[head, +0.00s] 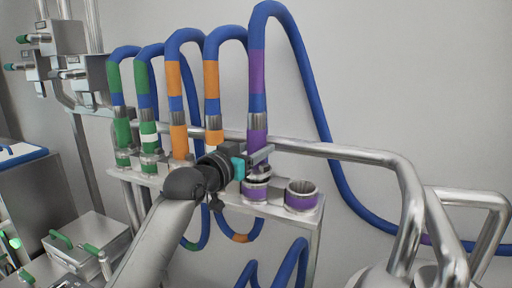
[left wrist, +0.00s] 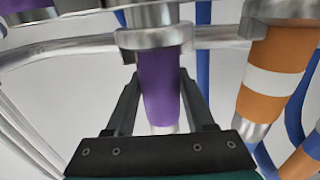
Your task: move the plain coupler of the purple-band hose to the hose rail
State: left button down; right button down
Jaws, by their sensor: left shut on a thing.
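The purple-band hose (head: 257,70) hangs in front of the wall, with its purple-collared coupler (head: 257,139) upright over the hose rail (head: 270,211). My left gripper (head: 259,162) is shut around this coupler, just above a purple-marked socket (head: 255,191). In the left wrist view the plain purple collar (left wrist: 158,85), without a white ring, runs between both fingers of my left gripper (left wrist: 160,95). A steel ring (left wrist: 155,38) meets its end. I cannot tell whether the coupler is fully seated. A second purple-marked socket (head: 302,195) on the rail is empty. My right gripper is out of view.
Close on the left stand orange-band hoses (head: 211,75) and green-band hoses (head: 114,76) in the rail. A steel pipe (head: 330,148) runs behind the rail. Thick steel tubes (head: 405,200) stand at right. A metal box (head: 88,240) with green handles is at lower left.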

pick_arm(q)
jog(key=shift+f, duration=0.8)
dwell(1.1)
jog(key=shift+c, duration=0.9)
grip_release()
jog(key=shift+f, duration=0.15)
jog(key=b+v, duration=0.3)
jog(key=v, duration=1.2)
jog(key=shift+s, duration=0.15)
